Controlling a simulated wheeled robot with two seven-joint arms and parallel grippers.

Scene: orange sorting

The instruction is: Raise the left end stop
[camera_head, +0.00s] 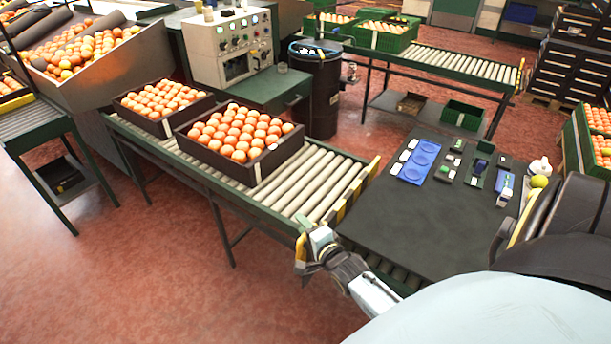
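The left end stop (351,194), a yellow-and-black striped bar, runs across the end of the roller conveyor (317,180), beside the black work surface (400,222). Another yellow-edged bar (525,220) shows at the right of the work surface.
Two dark crates of oranges (258,168) (128,112) sit on the conveyor. Bare rollers lie between the nearer crate and the stop. A blue tray (408,174) and small items lie on the work surface's far side.

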